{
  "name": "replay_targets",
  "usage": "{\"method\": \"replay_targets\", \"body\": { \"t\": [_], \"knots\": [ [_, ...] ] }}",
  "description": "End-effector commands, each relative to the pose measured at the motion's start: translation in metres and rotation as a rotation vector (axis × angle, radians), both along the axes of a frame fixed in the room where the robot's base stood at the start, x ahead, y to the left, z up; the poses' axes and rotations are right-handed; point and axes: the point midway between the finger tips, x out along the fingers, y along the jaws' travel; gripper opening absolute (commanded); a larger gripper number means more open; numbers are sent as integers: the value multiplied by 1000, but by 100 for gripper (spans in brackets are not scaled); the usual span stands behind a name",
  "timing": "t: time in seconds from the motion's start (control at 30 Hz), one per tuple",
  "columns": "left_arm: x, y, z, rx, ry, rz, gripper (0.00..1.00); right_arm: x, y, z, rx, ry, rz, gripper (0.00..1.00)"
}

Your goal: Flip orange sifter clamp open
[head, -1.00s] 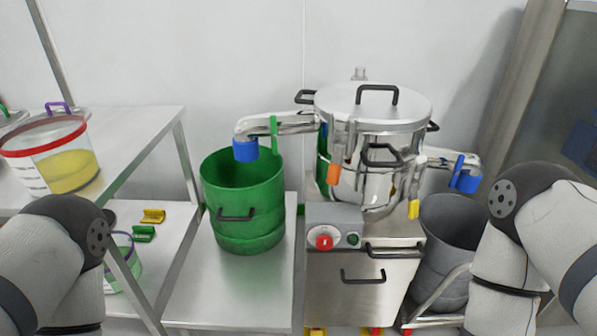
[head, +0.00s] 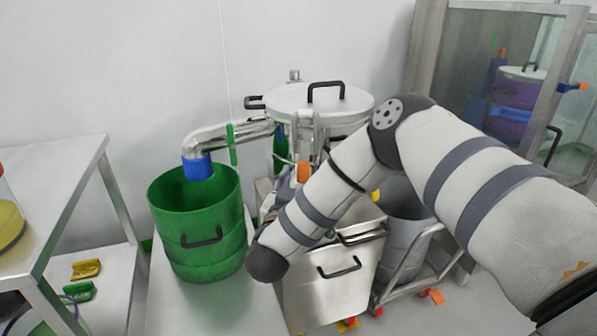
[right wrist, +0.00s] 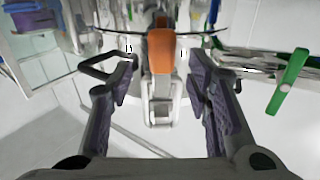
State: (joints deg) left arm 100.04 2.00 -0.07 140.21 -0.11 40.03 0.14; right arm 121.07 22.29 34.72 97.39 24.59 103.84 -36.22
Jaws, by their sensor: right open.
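The orange sifter clamp (head: 303,172) hangs on the front of the steel sifter (head: 318,101), under its rim. In the right wrist view the orange clamp tab (right wrist: 161,52) shows large, ahead of and between the fingers. My right gripper (right wrist: 162,88) is open, with one purple-padded finger on each side of the clamp's line. I see no clear contact. In the head view my right forearm crosses in front of the sifter and hides much of its lower body and most of the gripper. My left gripper is not in view.
A green drum (head: 195,246) stands left of the sifter, under a blue-ended spout (head: 197,168). A green clamp (right wrist: 290,82) shows at right in the wrist view. A grey bin (head: 403,232) stands right of the steel cabinet (head: 330,295). A shelf (head: 60,190) is at left.

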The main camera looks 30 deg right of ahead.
Motion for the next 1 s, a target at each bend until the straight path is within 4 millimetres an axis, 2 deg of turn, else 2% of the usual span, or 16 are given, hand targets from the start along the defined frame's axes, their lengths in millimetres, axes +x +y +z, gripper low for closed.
{"method": "replay_targets", "body": {
  "t": [0.1,0.23,0.57,0.6,0.77,0.8,1.0],
  "knots": [
    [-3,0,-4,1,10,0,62,18,-20,-3,-1,2,-3,45],
    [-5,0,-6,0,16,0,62,32,-33,-3,0,3,0,45],
    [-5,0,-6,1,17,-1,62,38,-38,-1,0,1,4,45],
    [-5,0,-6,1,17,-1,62,38,-38,-1,1,2,4,40],
    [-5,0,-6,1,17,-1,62,38,-38,-1,1,2,4,4],
    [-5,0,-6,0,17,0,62,38,-38,-1,1,2,4,0],
    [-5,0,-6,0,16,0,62,39,-38,-1,2,4,4,0]
  ]
}}
